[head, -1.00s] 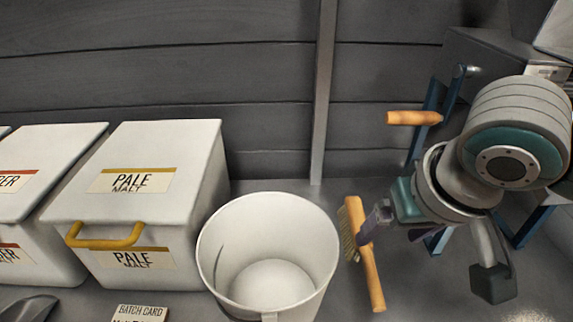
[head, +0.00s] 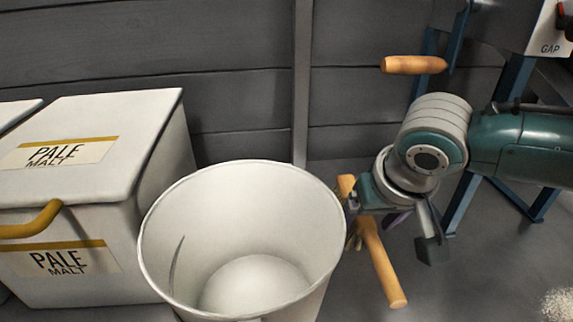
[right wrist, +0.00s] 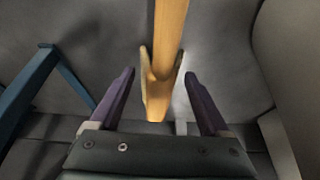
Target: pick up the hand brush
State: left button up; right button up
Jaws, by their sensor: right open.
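The hand brush (head: 382,262) has a long wooden handle and lies on the grey surface just right of the white bucket. Its bristle end is partly hidden behind the bucket rim and my right gripper. My right gripper (head: 352,208) is at the upper part of the brush. In the right wrist view, my open right gripper (right wrist: 159,74) has a purple finger on each side of the wooden brush (right wrist: 170,28), with gaps on both sides. My left gripper is not in view.
The open white bucket (head: 150,255) stands close beside the brush on its left. A white pale malt bin (head: 95,205) with a yellow handle stands farther left. A blue-legged stand (head: 462,198) and a wooden crank handle (head: 413,65) are behind my right arm.

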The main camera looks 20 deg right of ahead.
jog(key=shift+w+f, duration=0.2)
jog(key=shift+f, duration=0.1)
jog(key=shift+c, duration=0.3)
grip_shut()
